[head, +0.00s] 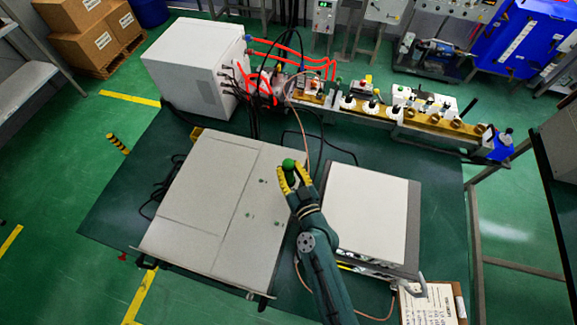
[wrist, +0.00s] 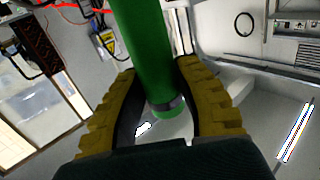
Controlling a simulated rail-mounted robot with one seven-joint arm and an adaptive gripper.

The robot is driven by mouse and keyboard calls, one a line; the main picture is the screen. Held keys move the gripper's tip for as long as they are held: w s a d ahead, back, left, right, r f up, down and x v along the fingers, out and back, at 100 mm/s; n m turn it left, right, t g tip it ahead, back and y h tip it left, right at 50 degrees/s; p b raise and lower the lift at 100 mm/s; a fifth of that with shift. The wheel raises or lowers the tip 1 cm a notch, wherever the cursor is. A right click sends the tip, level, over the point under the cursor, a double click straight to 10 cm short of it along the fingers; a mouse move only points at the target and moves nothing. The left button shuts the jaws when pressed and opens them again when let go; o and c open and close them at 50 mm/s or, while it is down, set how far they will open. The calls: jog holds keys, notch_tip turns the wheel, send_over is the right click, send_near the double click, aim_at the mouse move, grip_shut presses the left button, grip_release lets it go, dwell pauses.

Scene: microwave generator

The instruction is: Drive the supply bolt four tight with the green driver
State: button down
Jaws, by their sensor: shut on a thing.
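My gripper (head: 290,181) has yellow fingers and is shut on the green driver (head: 289,164), above the right part of the wide grey supply box (head: 190,205). In the wrist view the green driver (wrist: 155,50) passes between the yellow fingers (wrist: 160,95), with a dark ring near its lower end. Small green bolt heads (head: 249,214) show on the box's top, left of my arm. I cannot tell which is bolt four. The driver's tip is hidden, so contact with a bolt cannot be seen.
A second white-topped unit (head: 367,215) stands close to the right of my arm. A white cabinet (head: 195,65) with red hoses stands behind, beside a brass-coloured waveguide line (head: 430,122). Black cables lie on the dark green mat (head: 120,205). A cardboard box (head: 435,305) sits at the front right.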

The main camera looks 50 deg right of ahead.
jog(key=shift+w+d+r+p, duration=0.1)
jog(key=shift+w+r+p, duration=0.05)
jog(key=shift+r+p, duration=3.8)
jog(key=shift+r+b, duration=0.5)
jog(key=shift+b, duration=0.1)
